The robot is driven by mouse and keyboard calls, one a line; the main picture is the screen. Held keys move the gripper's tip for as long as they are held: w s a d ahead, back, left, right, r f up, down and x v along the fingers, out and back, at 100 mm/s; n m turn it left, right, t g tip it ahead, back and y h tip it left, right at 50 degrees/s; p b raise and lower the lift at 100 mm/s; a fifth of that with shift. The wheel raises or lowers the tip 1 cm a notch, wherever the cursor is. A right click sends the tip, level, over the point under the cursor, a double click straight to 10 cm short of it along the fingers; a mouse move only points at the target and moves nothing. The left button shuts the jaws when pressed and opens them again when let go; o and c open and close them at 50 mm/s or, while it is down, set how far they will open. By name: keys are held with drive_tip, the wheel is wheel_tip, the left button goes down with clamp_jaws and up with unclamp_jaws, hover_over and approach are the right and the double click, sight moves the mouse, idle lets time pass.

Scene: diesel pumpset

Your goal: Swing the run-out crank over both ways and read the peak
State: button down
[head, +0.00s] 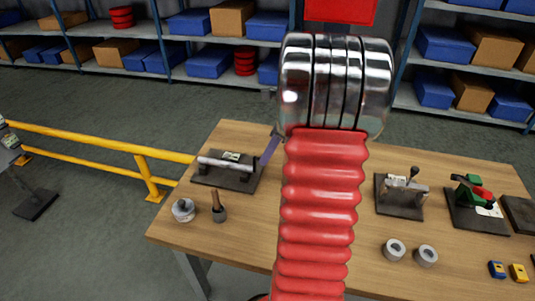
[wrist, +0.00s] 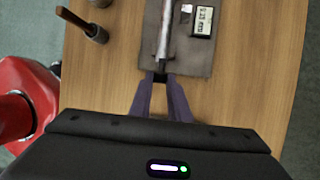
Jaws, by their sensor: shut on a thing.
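The run-out fixture is a dark base plate (head: 224,178) on the left of the wooden table, bearing a pale metal shaft (head: 225,163) and a small display (head: 231,156). In the wrist view the shaft (wrist: 165,35) runs toward me, with the display (wrist: 201,20) beside it; its digits are too small to read surely. My gripper (wrist: 159,76) has its purple fingers closed on the dark crank end at the near end of the shaft. In the head view one purple finger (head: 269,148) shows at the plate's right end; my red arm hides the rest of my gripper.
A wooden-handled tool (head: 218,207) and a round grey part (head: 183,211) stand in front of the fixture. A lever fixture (head: 401,192), a green-and-red device (head: 471,194) and two grey rings (head: 394,250) are on the right. A yellow rail (head: 100,143) runs left of the table.

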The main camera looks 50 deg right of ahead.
drive_tip(key=shift+s+a+n+t+h, duration=0.2)
drive_tip(key=shift+s+a+t+h, duration=0.1)
drive_tip(key=shift+a+h, duration=0.3)
drive_tip(key=shift+s+a+n+t+h, duration=0.2)
drive_tip(key=shift+a+t+h, duration=0.15)
drive_tip(key=shift+h, duration=0.35)
drive_tip(key=c, duration=1.7)
unclamp_jaws()
drive_tip(key=shift+o, duration=0.2)
drive_tip(key=shift+r, duration=0.2)
drive_tip(key=v, duration=1.3)
drive_tip(key=shift+s+r, duration=0.15)
